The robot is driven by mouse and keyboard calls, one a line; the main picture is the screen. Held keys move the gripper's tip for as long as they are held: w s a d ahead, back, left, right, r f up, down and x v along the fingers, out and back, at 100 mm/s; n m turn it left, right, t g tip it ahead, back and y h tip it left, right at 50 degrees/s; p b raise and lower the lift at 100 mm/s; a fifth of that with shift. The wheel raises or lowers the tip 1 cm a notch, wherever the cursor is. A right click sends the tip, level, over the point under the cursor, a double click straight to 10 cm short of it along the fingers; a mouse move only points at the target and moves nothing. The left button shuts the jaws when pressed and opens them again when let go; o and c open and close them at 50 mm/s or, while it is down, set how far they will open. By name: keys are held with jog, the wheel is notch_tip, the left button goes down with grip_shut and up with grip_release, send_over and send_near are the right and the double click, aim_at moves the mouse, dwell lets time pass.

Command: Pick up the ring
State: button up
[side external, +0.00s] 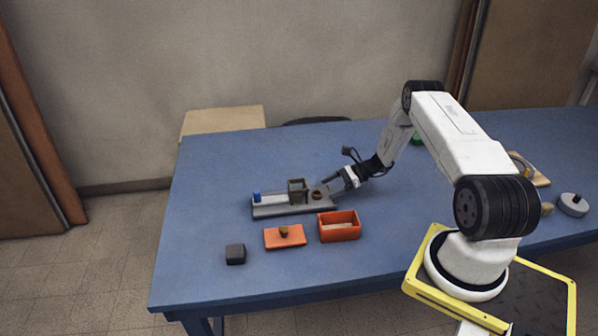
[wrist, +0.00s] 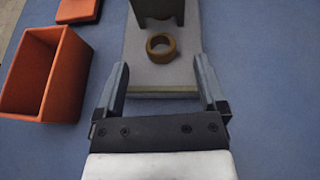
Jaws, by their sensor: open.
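The ring (wrist: 161,47) is a small brown-gold band lying flat on the grey base (wrist: 186,75). In the side external view the ring (side external: 317,195) sits near the right end of that base, beside a dark square frame (side external: 297,190). My gripper (wrist: 162,75) is open and empty. Its two fingers point toward the ring, one on each side of the base's near end, with the ring ahead of the fingertips. In the side external view my gripper (side external: 333,188) is just right of the ring. Nothing hides the ring in the wrist view.
An open orange box (side external: 339,226) stands in front of the base. Its orange lid (side external: 285,237) with a brown knob lies to the left, and a dark block (side external: 235,254) lies further left. A blue piece (side external: 257,196) is at the base's left end.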

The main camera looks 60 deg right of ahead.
aim_at(319, 193)
jog(key=shift+x, duration=1.8)
grip_shut()
